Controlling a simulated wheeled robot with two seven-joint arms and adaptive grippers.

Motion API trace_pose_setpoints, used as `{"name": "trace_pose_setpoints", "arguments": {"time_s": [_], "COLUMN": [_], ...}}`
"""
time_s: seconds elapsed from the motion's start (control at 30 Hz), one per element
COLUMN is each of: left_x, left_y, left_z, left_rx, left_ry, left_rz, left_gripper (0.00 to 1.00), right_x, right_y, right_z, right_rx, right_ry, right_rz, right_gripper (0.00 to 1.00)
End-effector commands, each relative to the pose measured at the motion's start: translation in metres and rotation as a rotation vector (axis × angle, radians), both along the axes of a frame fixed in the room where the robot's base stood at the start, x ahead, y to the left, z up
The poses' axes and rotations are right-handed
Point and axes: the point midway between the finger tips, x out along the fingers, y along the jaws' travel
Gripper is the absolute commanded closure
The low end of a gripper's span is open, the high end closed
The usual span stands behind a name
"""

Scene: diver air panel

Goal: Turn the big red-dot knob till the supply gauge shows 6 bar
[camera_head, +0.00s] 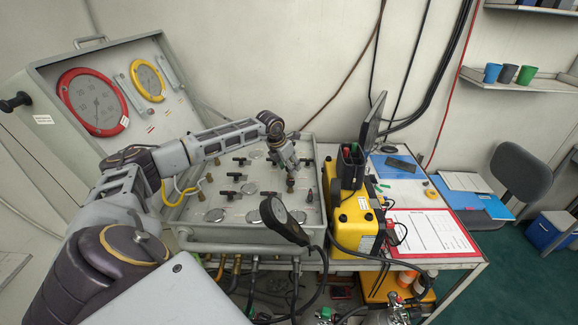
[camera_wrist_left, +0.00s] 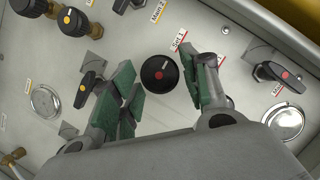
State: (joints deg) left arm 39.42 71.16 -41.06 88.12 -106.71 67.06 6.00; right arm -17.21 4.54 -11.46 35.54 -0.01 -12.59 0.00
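In the left wrist view a round black knob (camera_wrist_left: 160,75) with a red mark sits beside a "Set 1" label on the grey panel (camera_head: 225,236). My left gripper (camera_wrist_left: 166,72) is open, its green-padded fingers on either side of this knob, with visible gaps. In the head view my left gripper (camera_head: 288,172) points down over the panel. The open lid carries a large red-rimmed gauge (camera_head: 92,102) and a smaller yellow-rimmed gauge (camera_head: 148,81). I cannot tell which gauge is the supply gauge, and the needles are too small to read. My right gripper is out of view.
Black lever handles stand near the knob, including a red-dot lever (camera_wrist_left: 276,73) and a yellow-dot lever (camera_wrist_left: 90,88). A yellow case (camera_head: 355,222) stands close on the right, beside a red-edged sheet (camera_head: 430,232).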

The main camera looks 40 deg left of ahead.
Motion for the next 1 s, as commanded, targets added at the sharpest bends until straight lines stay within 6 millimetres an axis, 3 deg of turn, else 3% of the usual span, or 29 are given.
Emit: {"name": "trace_pose_setpoints", "arguments": {"time_s": [0.03,0.2,0.67,1.0], "left_x": [0.0,0.0,0.0,0.001], "left_y": [0.0,0.0,0.001,0.002], "left_z": [0.0,0.0,0.0,0.0], "left_rx": [0.0,0.0,0.0,0.0], "left_ry": [0.0,0.0,0.0,-0.003], "left_rz": [0.0,0.0,-0.048,-0.191], "left_gripper": [0.65,0.86,0.86,0.86], "right_x": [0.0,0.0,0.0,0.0], "right_y": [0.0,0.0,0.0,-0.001], "right_z": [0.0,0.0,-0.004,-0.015], "right_rx": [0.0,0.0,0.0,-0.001], "right_ry": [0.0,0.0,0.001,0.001], "right_rz": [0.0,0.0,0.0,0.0], "right_gripper": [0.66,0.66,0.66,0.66]}}
